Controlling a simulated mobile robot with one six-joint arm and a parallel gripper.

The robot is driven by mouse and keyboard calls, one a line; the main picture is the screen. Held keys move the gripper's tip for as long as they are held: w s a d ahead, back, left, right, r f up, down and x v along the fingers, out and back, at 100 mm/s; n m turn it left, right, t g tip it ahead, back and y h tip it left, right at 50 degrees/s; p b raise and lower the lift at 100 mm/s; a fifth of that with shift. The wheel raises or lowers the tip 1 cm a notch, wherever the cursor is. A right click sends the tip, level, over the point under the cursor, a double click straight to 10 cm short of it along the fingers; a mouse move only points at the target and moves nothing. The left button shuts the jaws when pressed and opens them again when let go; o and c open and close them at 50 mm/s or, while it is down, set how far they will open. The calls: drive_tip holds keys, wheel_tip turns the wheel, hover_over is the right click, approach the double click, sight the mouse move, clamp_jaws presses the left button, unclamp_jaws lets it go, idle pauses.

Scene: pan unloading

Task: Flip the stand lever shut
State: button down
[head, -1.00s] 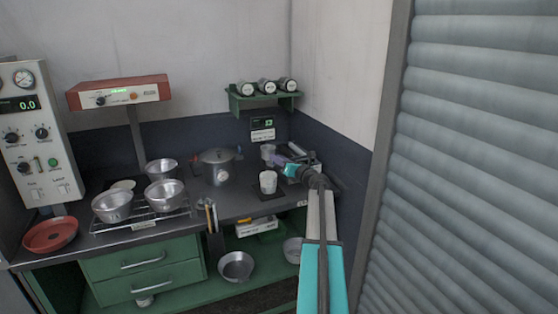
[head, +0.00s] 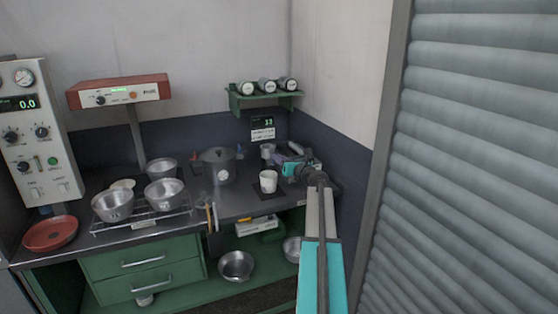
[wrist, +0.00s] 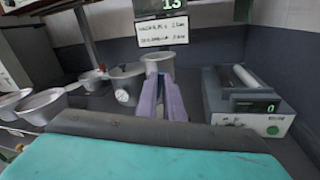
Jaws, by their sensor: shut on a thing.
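My gripper (head: 293,147) is over the right end of the dark bench. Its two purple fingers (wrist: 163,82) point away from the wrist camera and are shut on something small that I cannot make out. A grey metal cup (wrist: 158,62) is just beyond the fingertips in the wrist view. In the head view the cup (head: 267,150) stands at the back of the bench, left of the gripper. I cannot pick out the stand lever in either view; the gripper and its teal body may hide it.
A white box with a green display (wrist: 257,112) is right of the fingers. The wall and shutter (head: 480,160) bound the right side.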

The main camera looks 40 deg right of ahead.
drive_tip(key=n, duration=0.1)
drive_tip(key=a+n, duration=0.1)
drive_tip(key=n, duration=0.1)
drive_tip(key=n+g+b, duration=0.1)
drive_tip(key=shift+w+a+r+n, duration=0.1)
drive_tip(key=shift+w+a+n, duration=0.2)
drive_tip(key=shift+w+a, duration=0.1)
drive_tip(key=shift+w+a+n+g+h+b, duration=0.1)
drive_tip(key=shift+a+n+g+h+b, duration=0.2)
drive_tip(key=shift+n, duration=0.55)
drive_tip(key=shift+w+a+n+g+h+b, duration=0.1)
drive_tip(key=shift+a+n+g+h+b, duration=0.2)
drive_tip(key=shift+n, duration=0.55)
drive_tip(key=c, duration=1.9)
unclamp_jaws()
drive_tip(key=shift+s+a, duration=0.1)
drive_tip(key=b+v, duration=0.3)
drive_tip(key=v, duration=1)
drive_tip(key=shift+s, duration=0.3)
drive_tip(key=shift+f, duration=0.2)
